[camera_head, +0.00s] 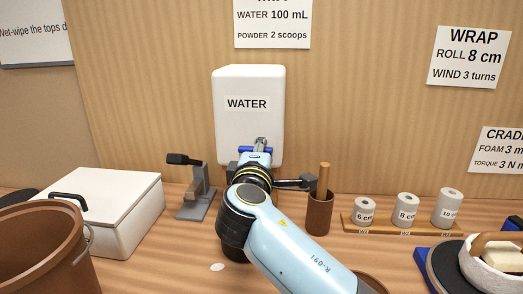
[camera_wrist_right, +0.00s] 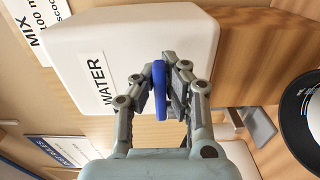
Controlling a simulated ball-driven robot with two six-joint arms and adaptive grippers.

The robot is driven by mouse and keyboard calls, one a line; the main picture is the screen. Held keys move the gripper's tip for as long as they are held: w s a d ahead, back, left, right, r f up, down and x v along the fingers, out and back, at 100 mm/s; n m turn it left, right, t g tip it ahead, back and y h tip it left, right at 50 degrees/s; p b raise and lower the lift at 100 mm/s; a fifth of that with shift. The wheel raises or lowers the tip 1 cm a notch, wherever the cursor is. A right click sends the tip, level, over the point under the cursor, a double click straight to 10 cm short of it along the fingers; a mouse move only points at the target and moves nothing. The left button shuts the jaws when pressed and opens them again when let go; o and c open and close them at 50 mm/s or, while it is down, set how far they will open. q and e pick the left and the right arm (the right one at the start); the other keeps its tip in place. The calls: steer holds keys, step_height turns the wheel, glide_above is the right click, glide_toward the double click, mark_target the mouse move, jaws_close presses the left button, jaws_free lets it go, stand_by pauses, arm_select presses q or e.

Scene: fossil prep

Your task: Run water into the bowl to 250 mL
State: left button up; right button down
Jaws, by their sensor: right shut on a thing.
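The white water tank (camera_head: 248,105) labelled WATER stands against the back wall. Its blue tap handle (camera_head: 268,150) shows just beyond my right gripper (camera_head: 256,157). In the right wrist view my right gripper (camera_wrist_right: 166,82) is shut on the blue tap handle (camera_wrist_right: 160,95), one finger on each side. A dark round rim with a pale inside, which looks like the bowl (camera_wrist_right: 290,120), is cut off at the right edge of the wrist view. In the head view my right arm hides the area below the tap; no water level can be read. My left gripper is not in view.
A grey stand (camera_head: 195,200) is left of the tank; a brown cup (camera_head: 319,215) with a stick is right. Numbered rolls (camera_head: 407,207) stand further right. A white box (camera_head: 125,205) and brown bucket (camera_head: 40,255) fill the left.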

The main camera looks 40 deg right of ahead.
steer(key=shift+d+n+t+y, duration=0.2)
steer(key=shift+n+t+y, duration=0.3)
steer(key=shift+t, duration=0.1)
steer(key=shift+w+f+n+t+y+p, duration=0.1)
steer(key=shift+w+n+t+y+p, duration=0.25)
steer(key=shift+n+t+y, duration=0.4)
steer(key=c, duration=1.4)
jaws_free()
steer(key=shift+s, duration=0.1)
steer(key=shift+o, duration=0.2)
steer(key=v, duration=0.7)
steer(key=shift+s, duration=0.2)
steer(key=shift+a, duration=0.1)
